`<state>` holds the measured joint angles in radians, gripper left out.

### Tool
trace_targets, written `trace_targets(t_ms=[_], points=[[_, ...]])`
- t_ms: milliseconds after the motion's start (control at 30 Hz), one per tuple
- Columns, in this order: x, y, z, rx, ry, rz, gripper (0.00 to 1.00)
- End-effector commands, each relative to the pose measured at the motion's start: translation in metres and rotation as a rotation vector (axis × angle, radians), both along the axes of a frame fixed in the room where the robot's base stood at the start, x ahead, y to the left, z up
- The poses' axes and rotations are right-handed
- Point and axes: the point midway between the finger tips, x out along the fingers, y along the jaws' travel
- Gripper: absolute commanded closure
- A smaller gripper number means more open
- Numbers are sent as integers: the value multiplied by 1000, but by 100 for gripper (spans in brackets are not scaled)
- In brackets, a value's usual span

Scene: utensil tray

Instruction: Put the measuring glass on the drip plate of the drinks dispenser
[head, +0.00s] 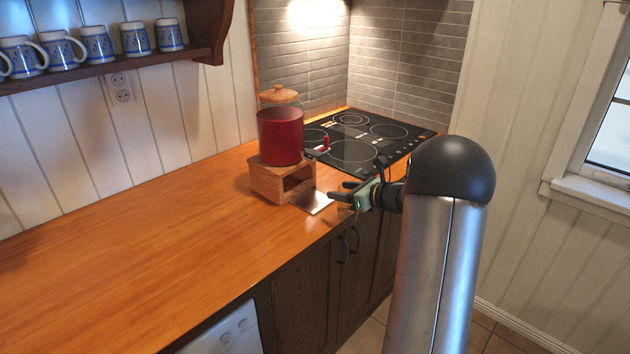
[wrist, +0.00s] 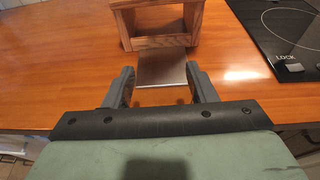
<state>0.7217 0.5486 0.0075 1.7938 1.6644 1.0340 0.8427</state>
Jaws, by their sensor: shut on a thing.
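The drinks dispenser (head: 280,136) is a red tank with a wooden-knobbed lid on a wooden stand (head: 268,182). The stand's open front also shows in the wrist view (wrist: 127,28). The drip plate (head: 314,204) is a bare-looking metal sheet in front of the stand, and it lies ahead of my gripper in the wrist view (wrist: 163,70). My gripper (head: 343,193) is just right of the plate, near the counter's front edge. Its fingers (wrist: 162,88) are held apart, shut on the measuring glass, whose clear body I can barely make out.
A black cooktop (head: 372,138) lies behind and right of the dispenser; its corner shows in the wrist view (wrist: 290,35). The wooden counter (head: 150,260) is clear to the left. Several blue-and-white mugs (head: 97,44) stand on a wall shelf.

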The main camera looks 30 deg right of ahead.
Motion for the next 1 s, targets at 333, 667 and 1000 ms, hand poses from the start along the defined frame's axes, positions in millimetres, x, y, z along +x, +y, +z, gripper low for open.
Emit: trace_targets(t_ms=[333,667,1000], points=[[74,31,2,1,-1,1,81],[110,46,3,1,-1,1,81],[124,52,-1,1,-1,-1,81]])
